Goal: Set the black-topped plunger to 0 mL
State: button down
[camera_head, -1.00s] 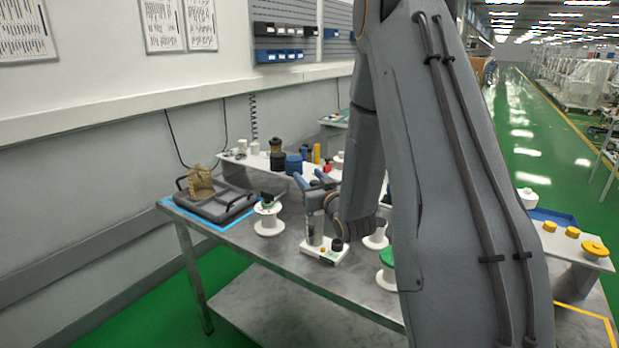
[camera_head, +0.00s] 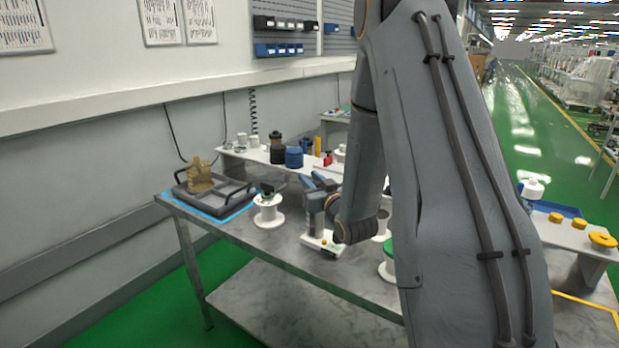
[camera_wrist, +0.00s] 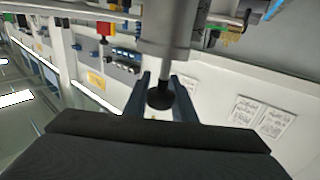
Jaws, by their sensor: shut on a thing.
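The plunger's round black top (camera_wrist: 160,97) shows in the wrist view, at the end of a grey rod (camera_wrist: 170,62) that runs up into a wider grey cylinder (camera_wrist: 166,28). My gripper (camera_wrist: 164,92) has its two blue-grey fingers on either side of the black top and is shut on it. My wrist hides part of the base, and the plunger cannot be made out there. No scale reading is legible.
A white spool (camera_head: 267,213) stands just left of the base, and a green-topped spool (camera_head: 388,268) stands to its right, partly behind my arm. A dark tray (camera_head: 213,203) holds a brown object. A white shelf with jars (camera_head: 294,158) runs along the back.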

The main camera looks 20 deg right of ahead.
jog(key=shift+f+b, duration=0.8)
jog(key=shift+f, duration=0.75)
jog(key=c, duration=1.5)
grip_release()
jog(key=shift+f, duration=0.1)
jog(key=shift+o, duration=0.2)
jog(key=shift+s, duration=0.1)
jog(key=s+b, duration=0.2)
jog(key=s, duration=0.5)
jog(key=shift+s, duration=0.35)
